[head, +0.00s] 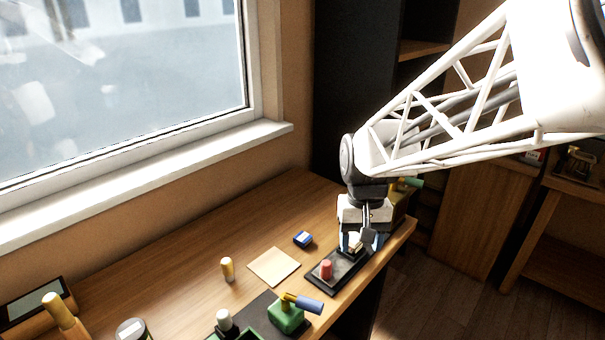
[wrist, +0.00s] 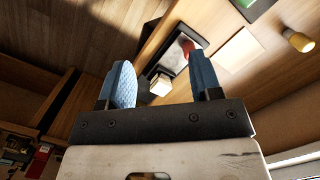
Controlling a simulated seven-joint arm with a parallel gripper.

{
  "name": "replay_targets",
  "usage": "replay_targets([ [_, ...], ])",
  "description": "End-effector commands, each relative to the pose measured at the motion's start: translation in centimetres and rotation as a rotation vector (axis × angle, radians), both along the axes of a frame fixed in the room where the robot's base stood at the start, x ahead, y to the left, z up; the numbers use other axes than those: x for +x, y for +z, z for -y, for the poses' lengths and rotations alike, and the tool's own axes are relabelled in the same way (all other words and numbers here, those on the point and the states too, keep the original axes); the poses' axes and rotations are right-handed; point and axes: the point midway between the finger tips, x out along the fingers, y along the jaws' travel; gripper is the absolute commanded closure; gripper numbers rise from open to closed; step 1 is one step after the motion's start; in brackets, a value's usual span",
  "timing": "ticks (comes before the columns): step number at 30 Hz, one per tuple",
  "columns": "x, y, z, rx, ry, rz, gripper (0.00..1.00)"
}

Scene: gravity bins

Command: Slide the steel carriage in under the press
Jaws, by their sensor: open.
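A dark tray-like base (head: 343,282) lies near the table's front edge. A red upright peg (head: 326,269) stands at its near end. It also shows in the wrist view (wrist: 187,46). A small pale block (wrist: 160,84), perhaps the carriage or its grip, is at the base's other end. My gripper (head: 361,243) is over that end, pointing down. Its blue fingers stand apart, and in the wrist view the block shows between them (wrist: 161,62), with gaps on both sides.
A green device with a blue handle (head: 287,315) stands nearer along the table edge. Bare tabletop lies toward the window.

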Motion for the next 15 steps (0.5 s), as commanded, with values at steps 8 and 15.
replay_targets([
  [8, 3.9, -2.8, -1.5, -0.001, 0.005, -0.09, 0.42],
  [15, 7.0, -5.6, -2.9, -0.004, 0.007, -0.166, 0.42],
])
